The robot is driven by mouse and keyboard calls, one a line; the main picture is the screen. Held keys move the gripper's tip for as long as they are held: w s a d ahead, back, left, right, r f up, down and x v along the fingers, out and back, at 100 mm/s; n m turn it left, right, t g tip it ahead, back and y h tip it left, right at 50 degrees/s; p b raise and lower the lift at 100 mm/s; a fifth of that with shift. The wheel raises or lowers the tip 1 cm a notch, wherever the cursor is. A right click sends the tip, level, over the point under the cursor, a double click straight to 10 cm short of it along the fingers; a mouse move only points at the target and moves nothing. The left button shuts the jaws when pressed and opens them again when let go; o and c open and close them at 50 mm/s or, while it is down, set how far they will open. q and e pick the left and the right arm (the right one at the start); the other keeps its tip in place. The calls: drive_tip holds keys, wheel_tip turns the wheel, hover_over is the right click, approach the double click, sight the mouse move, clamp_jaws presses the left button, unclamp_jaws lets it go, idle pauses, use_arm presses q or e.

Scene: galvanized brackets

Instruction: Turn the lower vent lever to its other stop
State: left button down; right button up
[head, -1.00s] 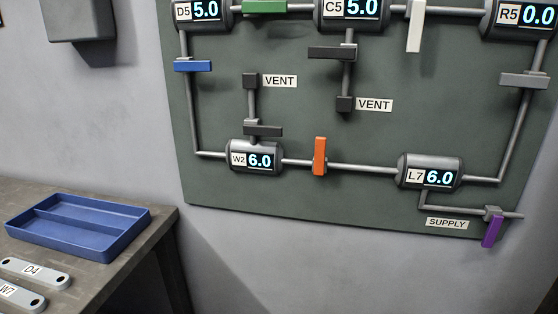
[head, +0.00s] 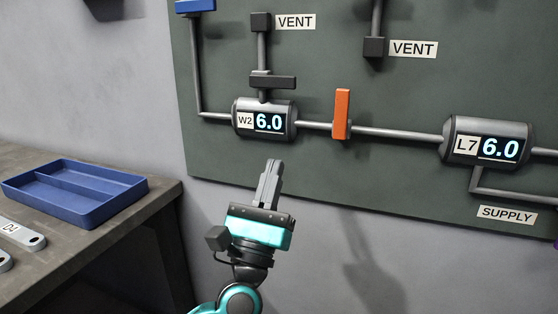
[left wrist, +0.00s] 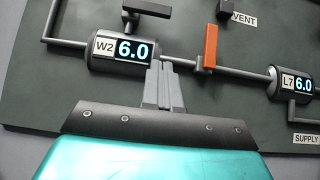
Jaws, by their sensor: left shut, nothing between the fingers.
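The lower vent lever (head: 272,82) is a black bar lying crosswise on the short vertical vent pipe just above the W2 gauge (head: 264,120), which reads 6.0. In the left wrist view the lever (left wrist: 147,10) shows at the top edge. A black vent end (head: 261,22) with a VENT label tops this pipe. My left gripper (head: 273,165) is shut and empty, pointing up, below the W2 gauge and apart from the lever in the picture. Its fingers (left wrist: 160,72) overlap the W2 gauge's lower right in the left wrist view. My right gripper is not in view.
An orange lever (head: 341,114) stands upright on the pipe between W2 and the L7 gauge (head: 486,145). A blue lever (head: 195,6) is at the upper left. A bench with a blue tray (head: 75,190) stands at the left.

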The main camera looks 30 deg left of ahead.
sight(273, 81)
use_arm(q)
drive_tip(key=p+x, duration=0.1)
drive_tip(key=x, duration=0.6)
drive_tip(key=shift+w+r+p, duration=0.1)
drive_tip(key=shift+r+p, duration=0.25)
drive_tip(key=shift+p, duration=0.05)
drive_tip(key=shift+w+r+p, duration=0.15)
drive_tip(key=shift+r+p, duration=0.35)
drive_tip(key=shift+r, duration=0.55)
drive_tip(key=shift+w+r+p, duration=0.15)
drive_tip(key=shift+r+p, duration=0.35)
drive_tip(key=shift+r, duration=0.55)
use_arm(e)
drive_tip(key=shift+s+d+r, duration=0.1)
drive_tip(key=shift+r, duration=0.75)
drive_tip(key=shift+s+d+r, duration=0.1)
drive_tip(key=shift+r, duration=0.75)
use_arm(q)
drive_tip(key=shift+a, duration=0.1)
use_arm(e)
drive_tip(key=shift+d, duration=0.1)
use_arm(q)
drive_tip(key=shift+r, duration=0.15)
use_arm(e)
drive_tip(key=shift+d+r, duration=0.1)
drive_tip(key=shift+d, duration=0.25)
